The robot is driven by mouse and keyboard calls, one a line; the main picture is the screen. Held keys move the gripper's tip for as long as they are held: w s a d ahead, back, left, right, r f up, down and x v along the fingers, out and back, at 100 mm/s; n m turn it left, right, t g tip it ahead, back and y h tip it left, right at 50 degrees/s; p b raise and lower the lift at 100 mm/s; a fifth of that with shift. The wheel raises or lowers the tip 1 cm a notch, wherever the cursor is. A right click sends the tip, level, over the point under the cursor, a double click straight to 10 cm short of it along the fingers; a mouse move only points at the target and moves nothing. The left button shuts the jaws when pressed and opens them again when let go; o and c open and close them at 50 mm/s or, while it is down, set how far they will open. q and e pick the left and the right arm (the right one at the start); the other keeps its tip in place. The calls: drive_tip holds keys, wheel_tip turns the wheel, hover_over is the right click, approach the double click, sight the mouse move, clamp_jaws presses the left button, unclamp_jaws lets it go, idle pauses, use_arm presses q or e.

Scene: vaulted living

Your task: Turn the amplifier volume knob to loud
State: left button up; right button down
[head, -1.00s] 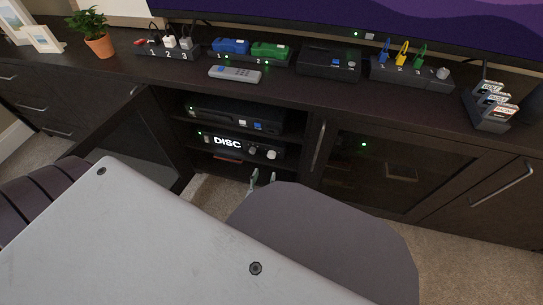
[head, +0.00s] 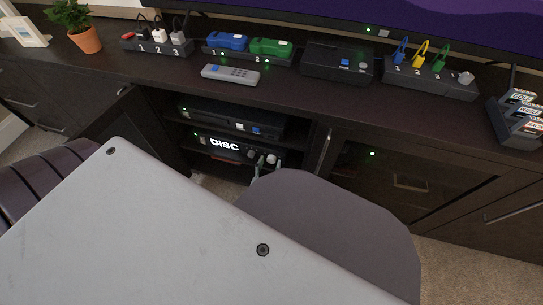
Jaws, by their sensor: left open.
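The amplifier (head: 203,138) sits on a shelf inside the open cabinet bay, with a lit display reading "DISC". Right of the display are a small round knob (head: 250,153) and, farther right, a larger pale knob (head: 271,158), partly hidden by my gripper. My left gripper (head: 267,167) shows only its fingertips, open, at the right end of the amplifier front, close to the larger knob. I cannot tell whether the fingers touch it. The rest of the gripper is hidden behind my own arm. My right gripper is out of view.
A black box device (head: 235,120) sits on the shelf above. The open cabinet door (head: 112,120) stands at the left; a closed glass door (head: 400,180) is at the right. A remote (head: 230,75) and several small devices line the cabinet top (head: 290,95).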

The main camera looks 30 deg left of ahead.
use_arm(q)
drive_tip(key=shift+w+a, duration=0.1)
drive_tip(key=shift+w, duration=0.35)
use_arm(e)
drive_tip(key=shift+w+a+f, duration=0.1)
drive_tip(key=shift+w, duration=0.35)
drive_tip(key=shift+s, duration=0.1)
use_arm(q)
drive_tip(key=c, duration=1)
drive_tip(key=shift+r+m+p, duration=0.1)
drive_tip(key=shift+m+p, duration=0.3)
drive_tip(key=shift+p, duration=0.25)
drive_tip(key=shift+c, duration=0.2)
drive_tip(key=shift+m+p, duration=0.5)
drive_tip(key=shift+p, duration=0.15)
drive_tip(key=shift+m+p, duration=0.5)
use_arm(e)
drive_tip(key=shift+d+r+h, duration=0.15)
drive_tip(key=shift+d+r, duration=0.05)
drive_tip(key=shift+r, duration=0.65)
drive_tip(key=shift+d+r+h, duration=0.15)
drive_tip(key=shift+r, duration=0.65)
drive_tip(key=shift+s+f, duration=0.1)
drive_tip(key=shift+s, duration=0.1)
use_arm(q)
drive_tip(key=o, duration=1)
drive_tip(key=shift+o, duration=0.2)
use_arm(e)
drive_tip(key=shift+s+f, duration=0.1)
